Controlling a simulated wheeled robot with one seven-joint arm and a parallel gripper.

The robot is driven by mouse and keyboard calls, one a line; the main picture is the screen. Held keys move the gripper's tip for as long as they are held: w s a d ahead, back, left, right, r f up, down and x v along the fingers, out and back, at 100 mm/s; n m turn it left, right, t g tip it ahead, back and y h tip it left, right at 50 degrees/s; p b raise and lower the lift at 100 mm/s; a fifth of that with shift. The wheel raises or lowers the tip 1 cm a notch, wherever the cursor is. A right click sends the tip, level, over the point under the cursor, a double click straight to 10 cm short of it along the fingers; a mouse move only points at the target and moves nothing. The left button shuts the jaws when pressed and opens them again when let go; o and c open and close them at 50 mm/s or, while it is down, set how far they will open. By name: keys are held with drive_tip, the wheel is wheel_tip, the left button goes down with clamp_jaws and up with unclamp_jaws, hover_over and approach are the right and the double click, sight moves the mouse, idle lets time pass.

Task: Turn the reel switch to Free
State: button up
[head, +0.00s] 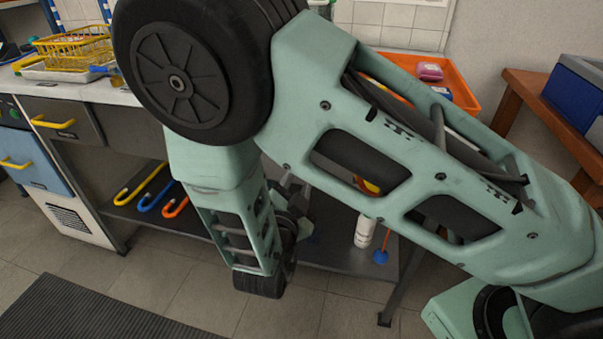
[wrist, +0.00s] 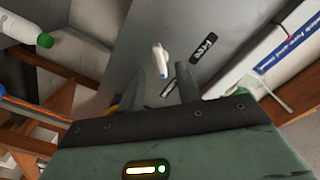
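The reel switch shows in the wrist view as a small white lever (wrist: 159,60) with a bluish tip, on a grey panel (wrist: 120,20). A black label reading Free (wrist: 204,47) is to the right of the lever. My gripper (wrist: 163,78) is open, with its two dark fingers apart. The lever appears in the gap between the fingers, slightly beyond the tips; I see no contact.
The head view shows a yellow basket (head: 75,48), an orange tray (head: 455,80) and hooked handles (head: 140,183) under the bench.

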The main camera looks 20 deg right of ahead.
drive_tip(key=shift+x, duration=2.15)
clamp_jaws()
drive_tip(key=shift+n, duration=0.4)
drive_tip(key=shift+s+d+n+p, duration=0.1)
drive_tip(key=shift+n+p, duration=5.05)
drive_tip(key=shift+n, duration=3.35)
